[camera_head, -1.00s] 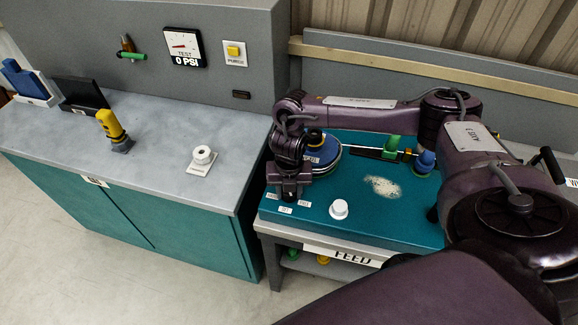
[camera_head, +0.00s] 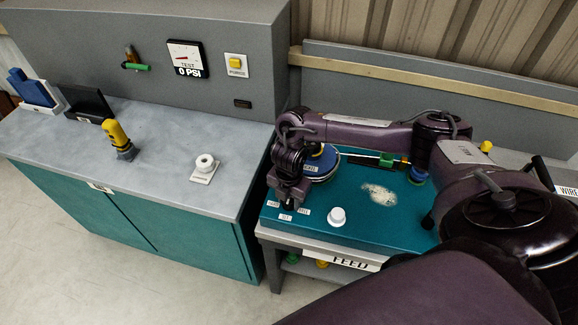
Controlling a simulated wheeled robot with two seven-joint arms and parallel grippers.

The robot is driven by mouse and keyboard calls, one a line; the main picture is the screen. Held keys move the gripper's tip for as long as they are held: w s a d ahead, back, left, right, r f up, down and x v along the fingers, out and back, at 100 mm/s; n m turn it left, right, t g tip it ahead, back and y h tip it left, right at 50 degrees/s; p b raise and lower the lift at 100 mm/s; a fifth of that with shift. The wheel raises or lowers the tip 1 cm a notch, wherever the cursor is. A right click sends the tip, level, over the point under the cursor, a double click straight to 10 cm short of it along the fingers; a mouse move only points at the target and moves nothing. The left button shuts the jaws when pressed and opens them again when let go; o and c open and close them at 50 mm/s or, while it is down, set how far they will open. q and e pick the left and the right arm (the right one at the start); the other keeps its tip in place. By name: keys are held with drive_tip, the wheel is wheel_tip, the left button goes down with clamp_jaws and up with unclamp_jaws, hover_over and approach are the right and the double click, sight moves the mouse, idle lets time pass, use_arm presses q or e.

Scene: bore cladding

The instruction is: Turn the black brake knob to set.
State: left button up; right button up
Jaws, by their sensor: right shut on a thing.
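My right gripper (camera_head: 289,192) points down at the front left corner of the teal bench top (camera_head: 345,230). It is shut on the black brake knob, which the gripper and wrist hide almost wholly. Small white labels lie around that spot: a SET label (camera_head: 286,217) just in front of it, one on its left (camera_head: 273,204) and one on its right (camera_head: 304,211). How far the knob is turned cannot be seen. My left gripper is not in view.
A white knob (camera_head: 337,216) stands right of the gripper. A round blue-topped part (camera_head: 322,163) sits close behind my wrist. A grey counter (camera_head: 150,170) on the left bears a yellow tool (camera_head: 117,137) and a white fitting (camera_head: 205,165). A gauge (camera_head: 187,58) reads 0 PSI.

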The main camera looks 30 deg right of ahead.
drive_tip(key=shift+w+d+r, duration=0.1)
drive_tip(key=o, duration=1)
drive_tip(key=shift+r, duration=0.3)
wheel_tip(320, 180, up, 6)
drive_tip(key=shift+r, duration=0.6)
drive_tip(key=shift+f, duration=0.1)
